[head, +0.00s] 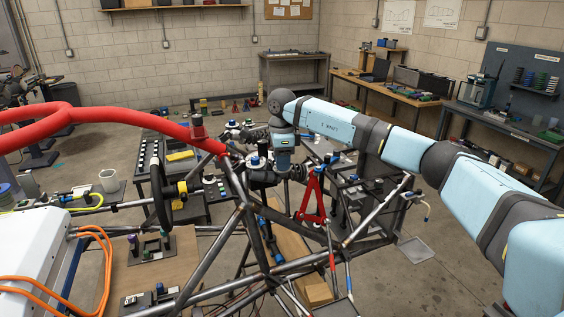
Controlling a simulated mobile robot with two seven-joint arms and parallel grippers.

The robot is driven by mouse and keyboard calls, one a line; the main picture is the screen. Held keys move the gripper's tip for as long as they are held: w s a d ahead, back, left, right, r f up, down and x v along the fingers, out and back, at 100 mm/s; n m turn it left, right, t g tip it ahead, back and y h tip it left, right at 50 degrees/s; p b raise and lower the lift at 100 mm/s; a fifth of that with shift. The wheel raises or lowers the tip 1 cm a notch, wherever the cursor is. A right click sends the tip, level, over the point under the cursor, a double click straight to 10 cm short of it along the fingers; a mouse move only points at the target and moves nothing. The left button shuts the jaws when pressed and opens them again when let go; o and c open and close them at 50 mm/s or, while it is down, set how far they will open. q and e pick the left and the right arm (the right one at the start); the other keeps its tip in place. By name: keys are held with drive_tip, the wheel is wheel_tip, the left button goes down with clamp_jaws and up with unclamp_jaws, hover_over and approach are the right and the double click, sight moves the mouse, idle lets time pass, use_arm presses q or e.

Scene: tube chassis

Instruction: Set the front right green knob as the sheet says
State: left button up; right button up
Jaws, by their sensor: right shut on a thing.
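My right gripper (284,172) points down at the end of my light-blue arm, over the front of the tube chassis (235,190). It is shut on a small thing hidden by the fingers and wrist. I cannot make out that thing's colour or any marks on it. A blue-capped part (254,162) stands just left of the gripper. A red triangular arm (313,200) hangs just right of and below it. I cannot make out a green knob. Wall sheets (399,14) hang at the back right, too small to read. My left gripper is not in view.
A thick red padded tube (60,120) crosses the left side. A steering wheel (160,180) stands left of centre. A white box (35,255) with orange cables is at lower left. Small trolleys with parts surround the chassis. The floor at lower right is mostly clear.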

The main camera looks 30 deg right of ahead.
drive_tip(key=shift+m, duration=0.9)
drive_tip(key=o, duration=0.9)
drive_tip(key=shift+o, duration=0.2)
wheel_tip(320, 180, up, 14)
drive_tip(key=b, duration=0.2)
drive_tip(key=shift+b, duration=0.4)
drive_tip(key=shift+f, duration=0.1)
